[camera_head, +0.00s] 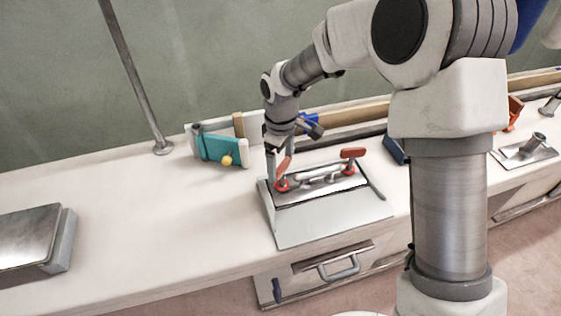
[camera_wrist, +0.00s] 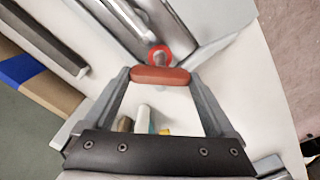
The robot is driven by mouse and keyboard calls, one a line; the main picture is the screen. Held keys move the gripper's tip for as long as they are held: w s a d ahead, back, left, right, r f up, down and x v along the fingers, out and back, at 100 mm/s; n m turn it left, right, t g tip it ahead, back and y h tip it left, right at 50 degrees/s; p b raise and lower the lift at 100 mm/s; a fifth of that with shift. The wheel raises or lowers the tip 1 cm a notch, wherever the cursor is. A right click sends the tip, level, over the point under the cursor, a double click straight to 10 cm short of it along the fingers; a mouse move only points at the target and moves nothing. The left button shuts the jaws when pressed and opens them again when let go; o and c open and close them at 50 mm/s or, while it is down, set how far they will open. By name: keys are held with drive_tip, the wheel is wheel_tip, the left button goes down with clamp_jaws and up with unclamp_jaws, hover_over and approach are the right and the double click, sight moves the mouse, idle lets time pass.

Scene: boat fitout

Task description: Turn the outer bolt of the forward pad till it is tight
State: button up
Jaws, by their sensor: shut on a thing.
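A sloped grey metal unit (camera_head: 325,218) sits on the white counter, with a metal cleat-like fitting (camera_head: 320,175) on top. A red handle (camera_head: 284,168) stands over a red ring at its left end, and a second red handle (camera_head: 353,153) is at its right end. My gripper (camera_head: 277,160) is at the left one. In the wrist view, my gripper (camera_wrist: 160,78) is shut on the red handle (camera_wrist: 160,76), its fingers at the handle's two ends. The red ring (camera_wrist: 160,55) shows just beyond it. The bolt's threads and seating are hidden.
A teal block with a yellow knob (camera_head: 227,160) stands behind left, near a thin metal post (camera_head: 140,90). A grey metal box (camera_head: 35,240) is at the far left. A dark blue block (camera_head: 396,150) is to the right. The counter's left middle is clear.

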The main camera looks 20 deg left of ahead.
drive_tip(key=m, duration=0.4)
drive_tip(key=shift+w+r+m, duration=0.15)
drive_tip(key=shift+r+m, duration=0.1)
drive_tip(key=shift+m, duration=0.15)
drive_tip(key=m, duration=0.5)
drive_tip(key=shift+w+p, duration=0.1)
drive_tip(key=shift+p, duration=0.25)
drive_tip(key=m, duration=0.4)
drive_tip(key=shift+d+m+p, duration=0.1)
drive_tip(key=shift+m+p, duration=0.8)
drive_tip(key=shift+m, duration=1.8)
drive_tip(key=o, duration=0.9)
drive_tip(key=shift+o, duration=0.8)
drive_tip(key=shift+d, duration=0.1)
